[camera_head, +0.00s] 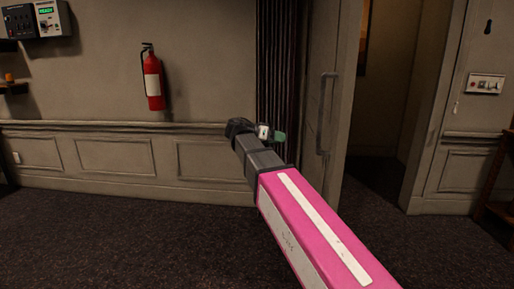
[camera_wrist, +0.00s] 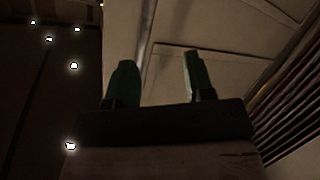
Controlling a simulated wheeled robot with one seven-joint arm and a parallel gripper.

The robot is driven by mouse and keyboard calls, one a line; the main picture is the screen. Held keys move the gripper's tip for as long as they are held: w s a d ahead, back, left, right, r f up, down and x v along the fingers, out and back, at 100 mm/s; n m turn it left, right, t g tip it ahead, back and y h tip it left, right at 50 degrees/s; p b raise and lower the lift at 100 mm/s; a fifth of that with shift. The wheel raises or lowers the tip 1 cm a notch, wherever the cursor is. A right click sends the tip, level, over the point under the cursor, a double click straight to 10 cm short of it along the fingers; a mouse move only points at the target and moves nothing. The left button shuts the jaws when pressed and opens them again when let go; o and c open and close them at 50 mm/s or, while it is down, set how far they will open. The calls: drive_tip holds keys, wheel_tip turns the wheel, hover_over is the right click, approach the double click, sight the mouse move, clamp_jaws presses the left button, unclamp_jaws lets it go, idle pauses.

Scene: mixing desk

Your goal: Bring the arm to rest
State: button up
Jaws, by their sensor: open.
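My arm, pink with a white stripe, reaches forward from the lower right in the head view. My gripper (camera_head: 271,134) is at its far end, in front of the wall and the dark folded slats. In the wrist view my gripper (camera_wrist: 158,85) shows two green fingers standing apart with nothing between them. Panelled surfaces lie beyond the fingers. It touches nothing that I can see.
A red fire extinguisher (camera_head: 153,82) hangs on the wall left of my gripper. A door with a long handle (camera_head: 326,113) stands beside an opening (camera_head: 384,120) at right. Control boxes (camera_head: 48,18) are at upper left. The carpet (camera_head: 120,235) at left is clear.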

drive_tip(key=s+d+f+n+g+y, duration=0.1)
drive_tip(key=d+f+n+y, duration=0.15)
drive_tip(key=f, duration=0.45)
drive_tip(key=s+d+f+n+y, duration=0.1)
drive_tip(key=d+f+n, duration=0.15)
drive_tip(key=f, duration=0.45)
drive_tip(key=s+d+f+n+g+y, duration=0.1)
drive_tip(key=s+f+y, duration=0.4)
drive_tip(key=f, duration=0.9)
drive_tip(key=s+d+f+n+g+y, duration=0.1)
drive_tip(key=s+d+f+n+y, duration=0.2)
drive_tip(key=s+f, duration=0.7)
wheel_tip(320, 180, down, 4)
drive_tip(key=d+y, duration=0.2)
drive_tip(key=shift+f+n+g+y, duration=0.2)
drive_tip(key=shift+n+g+y, duration=0.15)
drive_tip(key=shift+n+g, duration=0.05)
